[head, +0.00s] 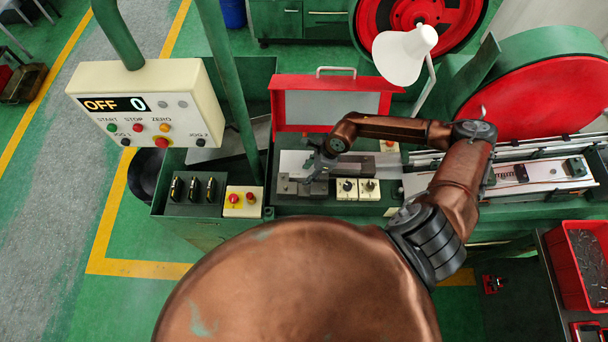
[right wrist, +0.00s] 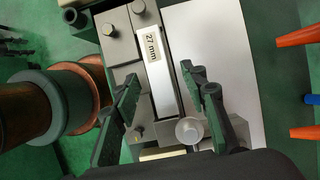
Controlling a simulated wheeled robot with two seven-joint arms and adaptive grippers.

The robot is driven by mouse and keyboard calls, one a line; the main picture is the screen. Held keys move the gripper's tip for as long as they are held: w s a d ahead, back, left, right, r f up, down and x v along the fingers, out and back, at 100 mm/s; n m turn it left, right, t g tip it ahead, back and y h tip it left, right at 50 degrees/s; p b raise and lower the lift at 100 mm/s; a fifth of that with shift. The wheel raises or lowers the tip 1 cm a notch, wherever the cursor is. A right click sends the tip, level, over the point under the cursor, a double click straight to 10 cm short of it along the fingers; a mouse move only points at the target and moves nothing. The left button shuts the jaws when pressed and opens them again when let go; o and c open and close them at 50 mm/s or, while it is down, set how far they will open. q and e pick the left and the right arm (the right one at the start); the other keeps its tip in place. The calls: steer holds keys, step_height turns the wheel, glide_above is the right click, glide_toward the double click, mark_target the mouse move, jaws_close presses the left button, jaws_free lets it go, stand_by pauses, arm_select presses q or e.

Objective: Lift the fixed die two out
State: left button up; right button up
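In the right wrist view a grey metal block with a white "27 mm" label (right wrist: 152,44) lies among other grey blocks. I cannot tell for sure whether it is fixed die two. My right gripper (right wrist: 161,80) is open, with its green-black fingers on either side of the lower part of the narrow bright block. I see nothing clamped between them. In the head view my right gripper (head: 314,170) is over the grey die blocks (head: 287,187) on the machine bed and hides part of them. My left gripper is not in view.
An open red-framed lid (head: 336,103) stands behind the die area. Yellow-red button boxes (head: 243,202) and knob boxes (head: 358,189) sit close by. A white lamp (head: 402,57) and a control panel (head: 140,102) on a post rise nearby. A red bin (head: 582,262) stands at right.

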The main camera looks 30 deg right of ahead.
steer(key=shift+x, duration=0.95)
jaws_close()
steer(key=shift+w+a+r, duration=0.1)
steer(key=shift+w+r, duration=0.05)
steer(key=shift+r, duration=0.05)
